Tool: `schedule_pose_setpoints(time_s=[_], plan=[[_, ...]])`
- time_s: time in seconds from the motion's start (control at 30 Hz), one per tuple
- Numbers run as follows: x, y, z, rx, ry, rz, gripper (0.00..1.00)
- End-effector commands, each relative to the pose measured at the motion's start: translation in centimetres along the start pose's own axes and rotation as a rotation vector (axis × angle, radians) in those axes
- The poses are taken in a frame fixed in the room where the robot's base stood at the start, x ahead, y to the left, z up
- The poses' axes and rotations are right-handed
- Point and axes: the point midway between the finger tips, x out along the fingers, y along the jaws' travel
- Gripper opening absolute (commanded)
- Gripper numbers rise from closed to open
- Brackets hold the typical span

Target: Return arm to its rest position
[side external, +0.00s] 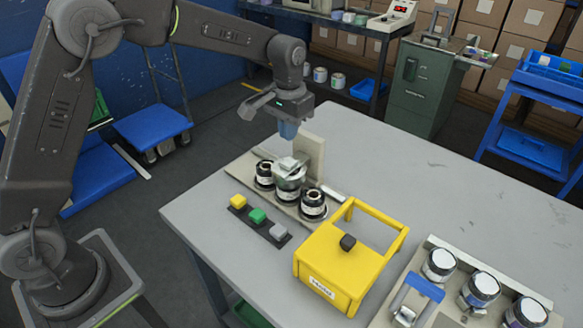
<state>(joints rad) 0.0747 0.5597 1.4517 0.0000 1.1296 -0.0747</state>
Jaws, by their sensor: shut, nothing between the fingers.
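My gripper (288,131) shows as a small blue end below the dark grey wrist. It is shut and empty. It hangs over the left part of the grey table (440,170), above a pale base plate (240,167) that carries black-and-white rolls. One roll (265,175) stands at the left and another roll (313,206) at the front right. Between them is a metallic piece (289,180) with a pale top. I cannot tell how much gap lies between my gripper and that piece. My arm is bent and reaches out from the left.
A yellow guard box (330,262) with a black knob stands at the table's front. A strip holds yellow, green (257,215) and grey buttons. A right-hand fixture carries white-topped rolls (481,288) and a blue handle (424,288). The table's back right is clear.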

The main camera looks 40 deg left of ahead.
Motion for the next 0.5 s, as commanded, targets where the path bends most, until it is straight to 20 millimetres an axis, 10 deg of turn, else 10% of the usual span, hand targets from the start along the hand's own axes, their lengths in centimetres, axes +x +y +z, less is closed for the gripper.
schedule_pose_setpoints(time_s=[0.5], plan=[[-2.0,-0.2,1.1,0.000,0.026,0.002,0.00]])
